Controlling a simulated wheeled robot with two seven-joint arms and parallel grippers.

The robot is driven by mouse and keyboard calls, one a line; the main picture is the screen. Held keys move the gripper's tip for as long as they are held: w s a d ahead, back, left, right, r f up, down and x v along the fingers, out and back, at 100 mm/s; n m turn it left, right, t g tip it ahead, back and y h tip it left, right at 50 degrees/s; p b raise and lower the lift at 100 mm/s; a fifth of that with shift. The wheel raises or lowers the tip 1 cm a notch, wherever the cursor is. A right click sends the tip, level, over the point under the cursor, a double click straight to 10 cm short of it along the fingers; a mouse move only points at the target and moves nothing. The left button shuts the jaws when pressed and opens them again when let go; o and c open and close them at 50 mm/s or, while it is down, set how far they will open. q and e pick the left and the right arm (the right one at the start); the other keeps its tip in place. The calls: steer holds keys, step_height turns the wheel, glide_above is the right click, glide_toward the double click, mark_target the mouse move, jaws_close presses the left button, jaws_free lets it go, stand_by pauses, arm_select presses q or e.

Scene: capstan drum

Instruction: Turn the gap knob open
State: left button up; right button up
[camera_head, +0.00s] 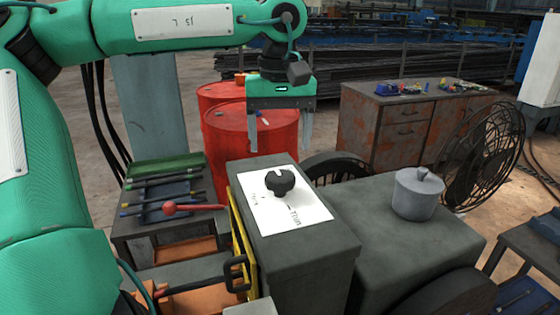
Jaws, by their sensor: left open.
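The gap knob (280,182) is a black lobed knob standing on a white label sheet (300,214) with printed words, on top of a dark grey cabinet (312,262). My left gripper (280,146) hangs above and behind the knob with its fingers pointing down. Its two fingers are spread wide apart with nothing between them. The red barrel shows behind them, and the gripper is apart from the knob. My right gripper is not in the picture.
A red-balled lever (170,208) sticks out left of the cabinet, near a yellow frame (243,250). Red barrels (232,150) stand behind. A grey lidded cylinder (417,194) sits on the lower grey housing (385,240) at right. Fans and a rusty drawer cabinet (400,133) stand further right.

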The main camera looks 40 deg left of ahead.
arm_select(q)
step_height(320, 180, up, 7)
stand_by(0.3)
steer(key=shift+f, duration=0.1)
stand_by(0.4)
